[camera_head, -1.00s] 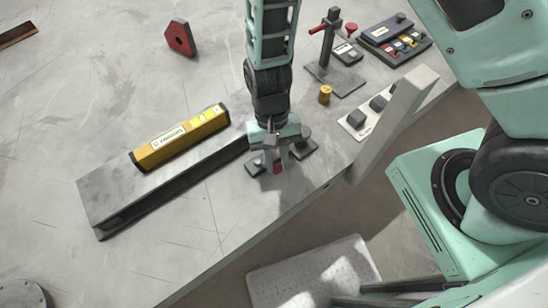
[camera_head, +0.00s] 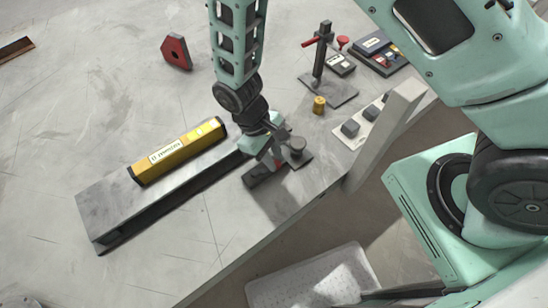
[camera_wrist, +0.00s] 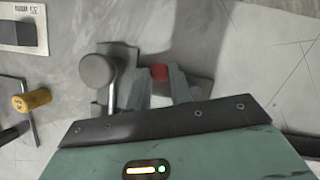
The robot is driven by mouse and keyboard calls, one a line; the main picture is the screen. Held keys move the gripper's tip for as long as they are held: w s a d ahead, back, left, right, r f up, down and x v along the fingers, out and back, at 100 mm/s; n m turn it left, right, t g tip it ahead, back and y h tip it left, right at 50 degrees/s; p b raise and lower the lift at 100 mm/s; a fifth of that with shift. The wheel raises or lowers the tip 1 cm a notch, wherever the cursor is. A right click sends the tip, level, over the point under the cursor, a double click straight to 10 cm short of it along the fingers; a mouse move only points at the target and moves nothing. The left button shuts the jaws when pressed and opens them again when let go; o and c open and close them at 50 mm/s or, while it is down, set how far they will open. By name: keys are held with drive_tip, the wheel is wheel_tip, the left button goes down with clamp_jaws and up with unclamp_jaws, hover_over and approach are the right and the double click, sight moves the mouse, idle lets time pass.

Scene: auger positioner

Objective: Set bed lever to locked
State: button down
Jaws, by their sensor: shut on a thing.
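A small lever with a red tip (camera_head: 278,163) is at the front end of a grey beam-like bed (camera_head: 105,205), by dark plates. My gripper (camera_head: 273,156) is tilted over it and shut on the lever. In the wrist view the red tip (camera_wrist: 160,72) shows between the two fingers (camera_wrist: 160,88). The rest of the lever is mostly hidden by the fingers. A round grey knob (camera_head: 297,144) stands close beside the fingers; it also shows left of them in the wrist view (camera_wrist: 97,70).
A yellow labelled level (camera_head: 178,150) lies along the bed. A stand with a red-handled bar (camera_head: 320,55), a yellow cylinder (camera_head: 319,104) and a block with dark buttons (camera_head: 350,128) are to the right. The table's front edge is close to my gripper.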

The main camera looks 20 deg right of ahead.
drive_tip(key=shift+w+n, duration=0.15)
drive_tip(key=shift+n, duration=0.15)
drive_tip(key=c, duration=1.3)
unclamp_jaws()
drive_tip(key=shift+o, duration=0.2)
drive_tip(key=b+v, duration=0.2)
drive_tip(key=v, duration=1.5)
drive_tip(key=shift+a+r, duration=0.2)
drive_tip(key=s+d+r+t+y, duration=0.1)
drive_tip(key=s+d+r, duration=0.2)
drive_tip(key=s, duration=0.5)
drive_tip(key=s+d+r+t+y, duration=0.2)
drive_tip(key=s+r, duration=0.2)
drive_tip(key=s, duration=0.4)
drive_tip(key=shift+s+d+r+t, duration=0.2)
drive_tip(key=shift+d+r+t, duration=0.1)
drive_tip(key=shift+d, duration=0.05)
